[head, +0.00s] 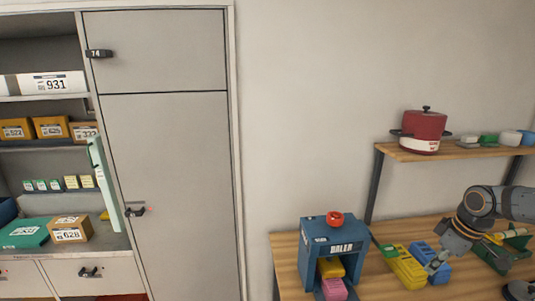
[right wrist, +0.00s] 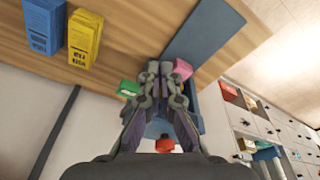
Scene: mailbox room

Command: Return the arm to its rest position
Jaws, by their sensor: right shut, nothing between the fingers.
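My right arm comes in from the right in the head view, above the wooden table (head: 385,280). My right gripper (head: 436,264) points down and to the left, near the blue box and yellow box. In the right wrist view its fingers (right wrist: 160,72) are together with nothing between them. My left arm and gripper are not in view.
A blue machine (head: 316,252) with a red button (head: 335,218) stands left of a yellow box (head: 404,268) and a blue box (head: 428,256). A red pot (head: 423,131) sits on the raised shelf (head: 400,154). A cabinet (head: 165,150) with parcels stands at left.

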